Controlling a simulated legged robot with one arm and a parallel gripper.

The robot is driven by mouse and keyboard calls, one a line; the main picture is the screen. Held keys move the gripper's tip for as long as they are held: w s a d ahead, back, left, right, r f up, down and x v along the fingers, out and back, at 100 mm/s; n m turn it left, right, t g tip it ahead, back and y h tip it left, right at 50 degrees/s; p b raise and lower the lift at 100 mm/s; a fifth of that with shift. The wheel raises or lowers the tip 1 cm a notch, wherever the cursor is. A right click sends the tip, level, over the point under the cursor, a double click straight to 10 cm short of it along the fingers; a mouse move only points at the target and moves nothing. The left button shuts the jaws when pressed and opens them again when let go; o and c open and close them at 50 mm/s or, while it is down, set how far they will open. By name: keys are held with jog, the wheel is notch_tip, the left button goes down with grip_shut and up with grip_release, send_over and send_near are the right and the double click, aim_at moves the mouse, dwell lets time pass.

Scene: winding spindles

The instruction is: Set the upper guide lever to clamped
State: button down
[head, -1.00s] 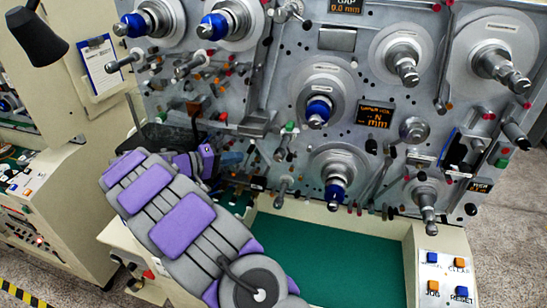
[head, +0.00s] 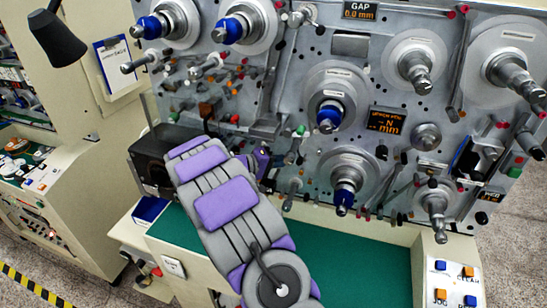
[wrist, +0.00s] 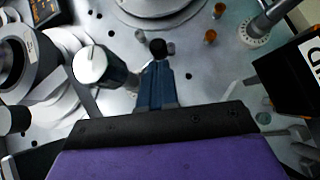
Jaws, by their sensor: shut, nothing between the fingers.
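My gripper (wrist: 160,72) shows in the wrist view as two dark blue fingers, shut together and empty, pointing at the grey machine panel. A small black knob (wrist: 158,47) lies just beyond the fingertips; I cannot tell if they touch. A silver knob (wrist: 92,65) on a dark round hub stands left of the fingers. I cannot tell which of these parts, if any, is the upper guide lever, and no clamped mark is readable. In the head view my purple and grey arm reaches to the panel's lower left and hides the fingertips.
Spindles with blue collars (head: 330,116) and bare metal spindles stick out of the panel. A black box (head: 150,160) stands left of my arm. A green mat (head: 370,265) is clear below. A button box (head: 453,280) stands at lower right.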

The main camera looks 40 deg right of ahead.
jog(key=shift+s+d+f, duration=0.15)
jog(key=shift+s+d, duration=0.05)
jog(key=shift+s, duration=0.05)
jog(key=shift+d, duration=0.15)
jog(key=shift+f, duration=0.1)
